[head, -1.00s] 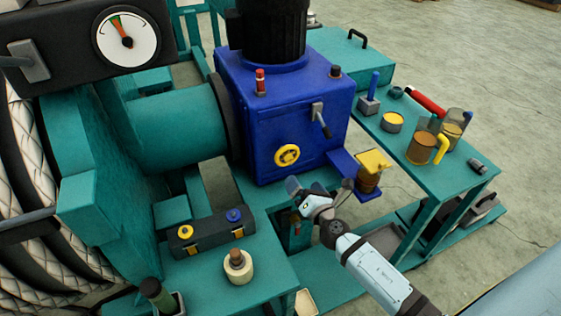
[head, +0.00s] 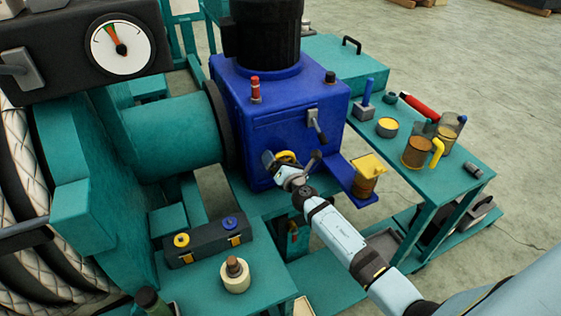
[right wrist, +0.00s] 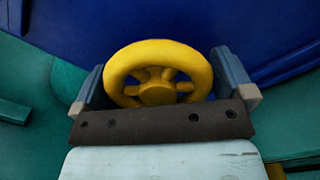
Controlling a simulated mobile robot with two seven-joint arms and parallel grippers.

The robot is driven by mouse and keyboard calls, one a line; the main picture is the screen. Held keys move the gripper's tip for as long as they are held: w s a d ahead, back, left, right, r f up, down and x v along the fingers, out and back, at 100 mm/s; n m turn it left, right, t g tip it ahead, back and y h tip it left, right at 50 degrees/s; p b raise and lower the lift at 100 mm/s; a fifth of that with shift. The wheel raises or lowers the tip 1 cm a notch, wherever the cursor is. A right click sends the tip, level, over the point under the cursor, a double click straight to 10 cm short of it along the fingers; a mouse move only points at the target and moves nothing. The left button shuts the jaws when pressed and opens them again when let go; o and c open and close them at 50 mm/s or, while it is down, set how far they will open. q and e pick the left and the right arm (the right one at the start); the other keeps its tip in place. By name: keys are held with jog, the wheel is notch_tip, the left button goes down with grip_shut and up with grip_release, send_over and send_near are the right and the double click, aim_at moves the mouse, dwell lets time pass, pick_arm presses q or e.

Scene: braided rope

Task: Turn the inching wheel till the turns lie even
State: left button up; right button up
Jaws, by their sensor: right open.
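The inching wheel is a small yellow spoked handwheel (head: 286,157) on the front face of the blue gearbox (head: 262,135). My right gripper (head: 291,168) is at the wheel and hides most of it in the head view. In the right wrist view the whole upper wheel (right wrist: 158,75) shows between my two open fingers (right wrist: 168,88), one on each side of the rim. I cannot tell whether the fingers touch the rim. The braided rope turns (head: 22,165) lie at the far left, pale with dark bands between them. My left gripper is not in view.
A lever (head: 316,125) sticks out of the gearbox just above right of my gripper. A yellow-topped pot (head: 367,172) stands on a blue bracket to the right. A black toolbox (head: 207,240) lies lower left. A teal bench (head: 445,185) holds mugs and tools. A dial gauge (head: 121,45) is upper left.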

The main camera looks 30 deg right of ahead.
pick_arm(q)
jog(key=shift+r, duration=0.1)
pick_arm(e)
jog(key=c, duration=0.7)
jog(key=shift+o, duration=0.3)
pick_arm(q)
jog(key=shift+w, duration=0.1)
pick_arm(e)
jog(key=shift+m, duration=0.4)
